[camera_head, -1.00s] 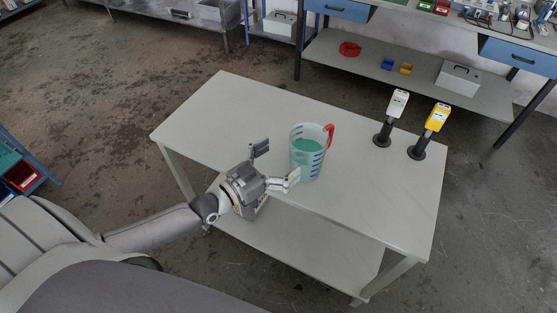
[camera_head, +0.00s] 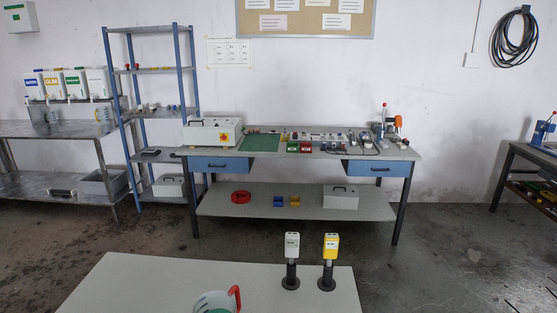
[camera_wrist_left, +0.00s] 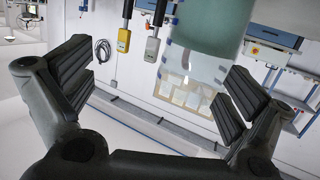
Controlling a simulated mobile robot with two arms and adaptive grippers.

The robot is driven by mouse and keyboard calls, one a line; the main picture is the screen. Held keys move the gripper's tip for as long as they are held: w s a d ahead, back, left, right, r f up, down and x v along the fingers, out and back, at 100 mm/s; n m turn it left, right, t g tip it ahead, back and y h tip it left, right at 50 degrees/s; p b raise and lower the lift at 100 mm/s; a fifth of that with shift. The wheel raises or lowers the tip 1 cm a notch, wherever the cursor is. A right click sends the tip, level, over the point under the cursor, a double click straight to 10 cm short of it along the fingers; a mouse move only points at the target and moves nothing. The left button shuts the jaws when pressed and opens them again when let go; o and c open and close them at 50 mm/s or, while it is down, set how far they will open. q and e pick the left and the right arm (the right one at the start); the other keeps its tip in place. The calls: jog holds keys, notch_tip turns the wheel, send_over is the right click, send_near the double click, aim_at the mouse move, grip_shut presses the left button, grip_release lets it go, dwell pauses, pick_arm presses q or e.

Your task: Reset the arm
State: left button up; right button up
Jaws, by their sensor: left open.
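My left gripper (camera_wrist_left: 155,95) is open, its two dark padded fingers spread wide in the left wrist view, with nothing held between them. That view is turned upside down. The clear measuring jug with green liquid (camera_wrist_left: 208,35) fills the upper right there, beyond the fingers; whether a finger touches it I cannot tell. In the head view only the top of the jug (camera_head: 213,303) and its red handle show at the bottom edge. Neither gripper shows in the head view.
A white device (camera_head: 291,246) and a yellow device (camera_head: 330,246) stand on dark posts on the pale table (camera_head: 140,285). Behind is a workbench (camera_head: 400,153) with blue drawers, and a blue-framed shelf (camera_head: 150,72) to its left. Floor lies open between table and workbench.

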pick_arm(q)
jog(key=s+a+f+n+g+y, duration=0.2)
jog(key=s+g+y, duration=0.25)
jog(key=s, duration=0.55)
jog(key=s+a+f+n+g+y, duration=0.25)
jog(key=s+g, duration=0.35)
jog(key=s, duration=0.5)
notch_tip(320, 180, down, 28)
jog(key=s+m+g, duration=0.1)
jog(key=s, duration=0.1)
jog(key=s+a+f+g, duration=0.1)
jog(key=s+a+f, duration=0.1)
jog(key=s+f, duration=1.2)
jog(key=shift+s+f+y, duration=0.15)
jog(key=shift+s+y, duration=0.15)
jog(key=shift+s, duration=0.6)
